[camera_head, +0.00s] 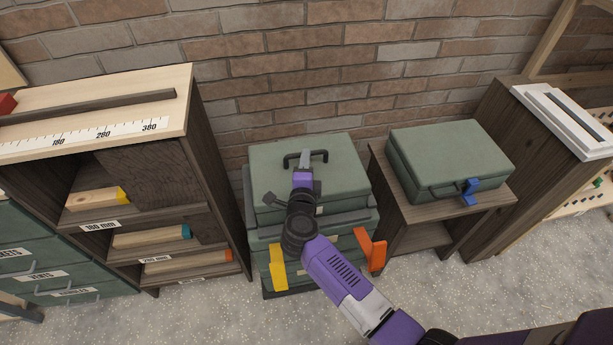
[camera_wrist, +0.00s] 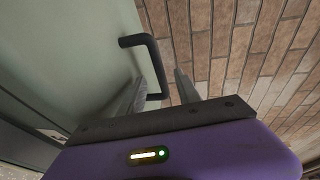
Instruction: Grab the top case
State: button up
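The top case (camera_head: 335,181) is a green case on a stack of green cases, with a black handle (camera_head: 291,160) on its lid. My gripper (camera_head: 312,160) is over the lid beside the handle in the head view. In the wrist view, my gripper (camera_wrist: 158,76) has its two fingers apart, and the handle (camera_wrist: 154,62) shows in front of and between them. I cannot tell whether a finger touches it. The case lid (camera_wrist: 80,55) fills the left of that view. My arm hides the middle of the stack's front.
A yellow latch (camera_head: 278,267) and an orange latch (camera_head: 376,250) stick out from the lower stack. A wooden shelf unit (camera_head: 205,130) stands close on the left. Another green case (camera_head: 445,150) sits on a small wooden table (camera_head: 425,212) on the right. A brick wall (camera_head: 300,60) is behind.

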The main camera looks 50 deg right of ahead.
jog(key=x, duration=0.5)
jog(key=shift+b, duration=0.35)
jog(key=shift+c, duration=0.2)
grip_shut()
dwell(0.8)
jog(key=shift+r, duration=0.3)
